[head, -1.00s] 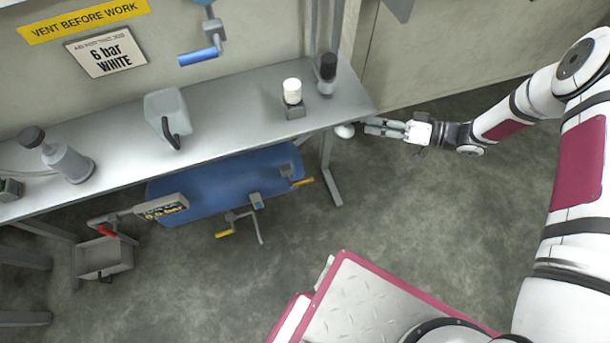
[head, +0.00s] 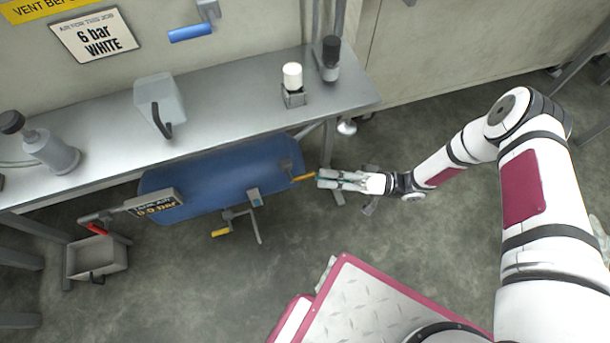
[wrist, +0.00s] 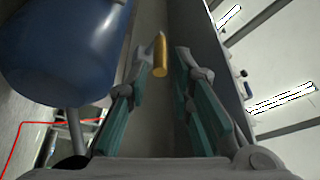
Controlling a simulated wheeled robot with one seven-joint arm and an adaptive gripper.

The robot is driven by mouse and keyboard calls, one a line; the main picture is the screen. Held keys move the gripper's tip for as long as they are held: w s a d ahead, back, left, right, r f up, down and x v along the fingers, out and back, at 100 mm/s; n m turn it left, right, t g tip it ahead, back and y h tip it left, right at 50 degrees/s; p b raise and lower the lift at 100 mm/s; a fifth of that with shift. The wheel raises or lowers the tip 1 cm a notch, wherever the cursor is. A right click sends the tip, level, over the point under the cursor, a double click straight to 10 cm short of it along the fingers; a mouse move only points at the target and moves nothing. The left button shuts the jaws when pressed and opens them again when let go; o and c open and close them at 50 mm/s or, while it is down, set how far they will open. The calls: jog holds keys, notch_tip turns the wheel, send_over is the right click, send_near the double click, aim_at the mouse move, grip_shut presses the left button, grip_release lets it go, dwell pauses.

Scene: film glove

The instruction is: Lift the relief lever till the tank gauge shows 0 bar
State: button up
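The blue tank (head: 205,185) hangs under the bench; its side fills the upper left of the wrist view (wrist: 65,50). A lever with an orange-yellow handle (head: 303,177) sticks out at the tank's right end. My gripper (head: 322,179) is just right of that handle, fingers pointing at it. In the wrist view the handle (wrist: 160,55) shows between the two spread fingertips, with visible gaps on both sides. The tank gauge (head: 156,203) is a small display at the tank's left end; it shows orange digits in bar, too blurred to read surely.
Another yellow-handled lever (head: 221,232) hangs below the tank, and a red handle (head: 97,229) is at the left above a grey box (head: 97,258). The metal bench (head: 225,105) lies above the tank; its leg (head: 328,150) stands close behind my gripper. Floor in front is clear.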

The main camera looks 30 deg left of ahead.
aim_at(305, 175)
jog(key=shift+b+x, duration=0.55)
jog(key=shift+x, duration=2.35)
grip_shut()
